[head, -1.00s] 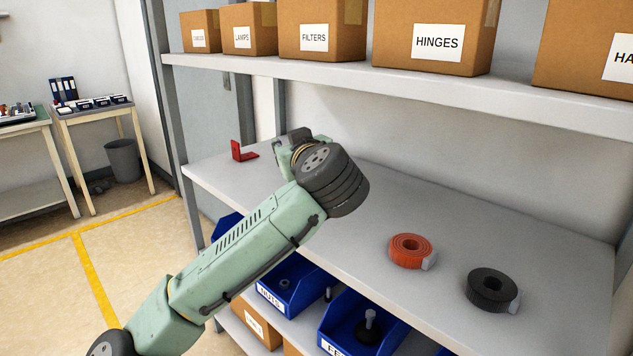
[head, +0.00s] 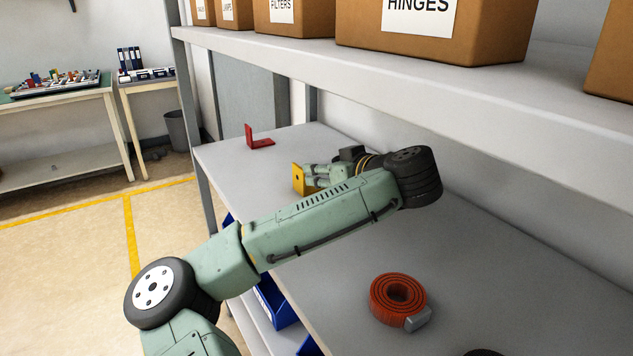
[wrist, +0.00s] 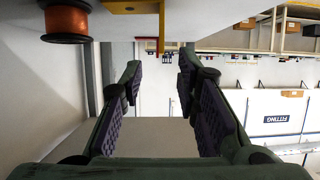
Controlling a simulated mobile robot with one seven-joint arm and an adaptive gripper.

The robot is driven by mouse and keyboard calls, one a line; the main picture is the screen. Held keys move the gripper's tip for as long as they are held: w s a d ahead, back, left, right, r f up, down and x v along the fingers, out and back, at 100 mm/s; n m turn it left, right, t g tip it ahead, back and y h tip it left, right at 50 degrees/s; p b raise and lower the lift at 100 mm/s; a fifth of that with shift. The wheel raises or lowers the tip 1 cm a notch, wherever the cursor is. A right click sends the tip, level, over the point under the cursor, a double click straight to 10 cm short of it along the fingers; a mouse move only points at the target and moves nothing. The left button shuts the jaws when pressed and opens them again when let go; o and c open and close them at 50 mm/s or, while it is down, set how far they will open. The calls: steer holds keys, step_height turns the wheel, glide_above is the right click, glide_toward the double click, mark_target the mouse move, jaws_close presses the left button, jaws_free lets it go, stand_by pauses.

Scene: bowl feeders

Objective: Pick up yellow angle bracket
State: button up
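The yellow angle bracket (head: 299,179) stands on the grey middle shelf, partly hidden behind my arm in the head view. A yellow plate with a dark hole (wrist: 130,6), which looks like this bracket, shows cut off at the top edge of the wrist view. My gripper (head: 314,177) is low over the shelf beside the bracket, pointing left. In the wrist view my gripper (wrist: 160,72) has its two fingers apart with nothing between them. I cannot tell whether a finger touches the bracket.
A red angle bracket (head: 260,138) stands farther left near the shelf end. An orange strap roll (head: 398,297) lies at the front right of the shelf (head: 480,260). An upper shelf with cardboard boxes (head: 430,28) hangs above. An orange spool (wrist: 66,20) shows in the wrist view.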

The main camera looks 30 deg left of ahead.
mark_target(299, 190)
steer(key=x, duration=0.5)
steer(key=shift+s+a+f+b, duration=0.1)
steer(key=shift+s+a+b, duration=0.1)
steer(key=shift+b, duration=0.2)
steer(key=p+x, duration=0.2)
steer(key=x, duration=0.2)
steer(key=shift+f, duration=0.1)
steer(key=shift+w+a+f, duration=0.3)
steer(key=shift+a+f, duration=0.05)
steer(key=shift+a, duration=0.05)
steer(key=shift+c, duration=0.5)
jaws_close()
